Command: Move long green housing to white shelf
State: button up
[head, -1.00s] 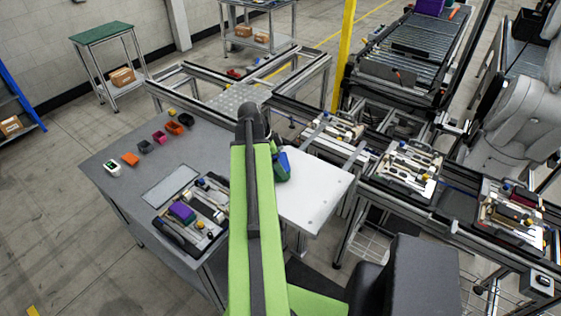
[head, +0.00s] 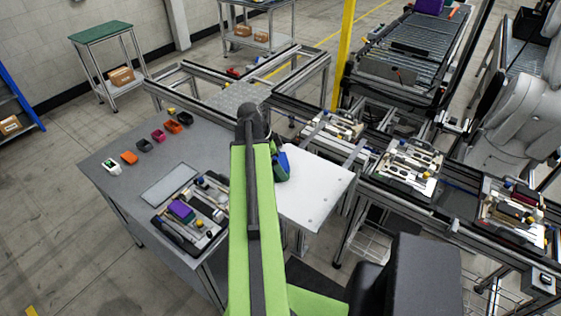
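The white shelf (head: 315,195) is the flat white plate right of my green arm, joined to the grey table. A small blue and green piece (head: 282,165) shows at the arm's right edge, over the shelf's left part. I cannot tell whether it is the long green housing or part of my arm's end. My gripper (head: 276,148) is mostly hidden behind my arm near this piece. Its fingers cannot be made out, nor whether they hold anything. No other long green housing can be made out.
The grey table (head: 110,180) holds a pallet fixture (head: 190,215) with a purple block (head: 181,211) and several small coloured bins (head: 158,135). More loaded pallets (head: 408,165) stand on the conveyor at right. The shelf's right part is bare. A yellow post (head: 345,55) stands behind.

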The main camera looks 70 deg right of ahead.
jog(key=p+v, duration=0.7)
jog(key=shift+r, duration=0.2)
jog(key=w+a+f+n+t+b, duration=0.1)
jog(key=w+a+f+n+b, duration=0.3)
jog(key=w+a, duration=0.45)
jog(key=w+a+f+n+h+b, duration=0.1)
jog(key=w+a+f+b, duration=0.5)
jog(key=w, duration=0.4)
jog(key=w+a+f+n+t+b, duration=0.1)
jog(key=w+a+f+n+b, duration=0.3)
jog(key=w+a, duration=0.5)
jog(key=w+a+f+n+y+b, duration=0.1)
jog(key=a+f+n+b, duration=0.1)
jog(key=a+n, duration=0.5)
jog(key=w+a+f+n+t+y+b, duration=0.1)
jog(key=a+n, duration=0.6)
jog(key=a, duration=0.7)
jog(key=w+a+f+n+y+b, duration=0.1)
jog(key=w+a+f+n+b, duration=0.2)
jog(key=a, duration=0.7)
notch_tip(320, 180, down, 4)
jog(key=n+b, duration=0.2)
jog(key=n, duration=0.2)
jog(key=shift+a+r+t, duration=0.15)
jog(key=shift+a+t, duration=0.05)
jog(key=shift+t, duration=0.2)
